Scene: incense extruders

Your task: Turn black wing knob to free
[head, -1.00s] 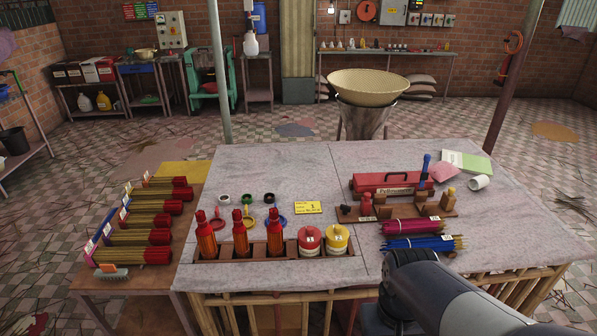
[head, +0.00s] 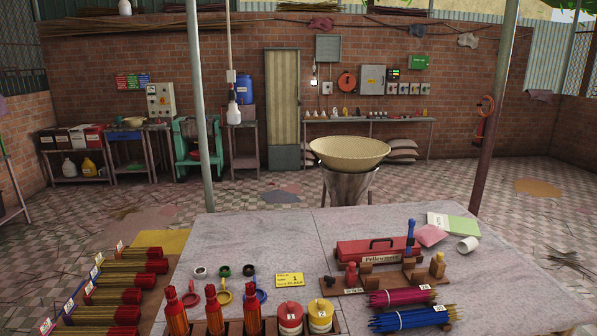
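A wooden stand (head: 385,284) on the table carries small upright pieces and a blue-handled piece (head: 410,235). A small black piece (head: 328,281) shows at its left end. It may be the black wing knob, but it is too small to tell its shape or how it is turned. A red toolbox-like case (head: 366,251) with a dark handle lies just behind the stand. My gripper is not in view. Only a pale sliver, perhaps of my arm, shows at the bottom right corner.
The grey table (head: 250,240) holds red bottles (head: 217,310) and red and yellow jars in front, small coloured rings, a yellow card (head: 289,281), and pink and blue stick bundles (head: 410,318). A white cup (head: 468,245) lies at the right. A woven basin (head: 349,152) stands behind. The table's back left is clear.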

